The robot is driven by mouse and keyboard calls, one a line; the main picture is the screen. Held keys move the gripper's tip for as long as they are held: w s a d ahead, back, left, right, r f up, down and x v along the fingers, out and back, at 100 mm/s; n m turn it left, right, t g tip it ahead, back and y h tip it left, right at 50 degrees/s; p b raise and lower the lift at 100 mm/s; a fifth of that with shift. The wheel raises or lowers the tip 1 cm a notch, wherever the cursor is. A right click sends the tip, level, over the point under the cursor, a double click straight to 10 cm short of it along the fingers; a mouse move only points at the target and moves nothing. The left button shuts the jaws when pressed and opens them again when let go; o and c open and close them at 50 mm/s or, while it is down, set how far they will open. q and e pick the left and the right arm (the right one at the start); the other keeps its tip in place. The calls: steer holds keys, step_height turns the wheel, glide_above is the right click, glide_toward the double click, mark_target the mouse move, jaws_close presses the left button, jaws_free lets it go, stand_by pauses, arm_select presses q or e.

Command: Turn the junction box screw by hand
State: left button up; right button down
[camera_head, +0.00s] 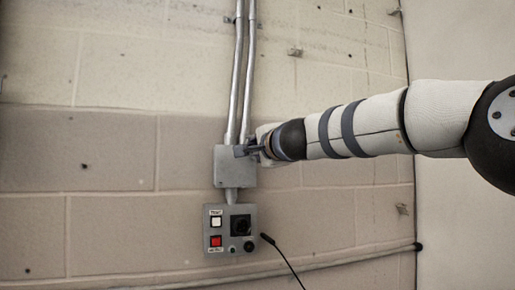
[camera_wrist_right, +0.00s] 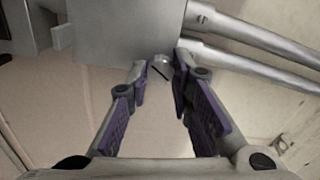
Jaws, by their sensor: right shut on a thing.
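The grey junction box (camera_head: 233,176) is fixed to the block wall, and its face also shows at the top of the right wrist view (camera_wrist_right: 125,28). My right gripper (camera_head: 245,151) reaches in from the right to the upper right part of the box. In the wrist view, its two purple-padded fingers (camera_wrist_right: 161,80) stand on either side of a small grey screw (camera_wrist_right: 160,67) at the box's edge, and they are shut on it. In the head view the screw is hidden by the gripper. My left gripper is out of view.
Two metal conduits (camera_head: 236,85) run up from the box. A black cable (camera_head: 284,262) and a low pipe (camera_head: 340,261) are nearby.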

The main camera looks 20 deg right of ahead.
steer(key=shift+s+r, duration=0.1)
steer(key=shift+r, duration=0.1)
stand_by(0.3)
steer(key=c, duration=1.5)
jaws_free()
steer(key=shift+o, duration=0.4)
steer(key=shift+a+f, duration=0.1)
steer(key=s, duration=1.1)
steer(key=shift+s+d, duration=0.25)
steer(key=shift+s, duration=0.15)
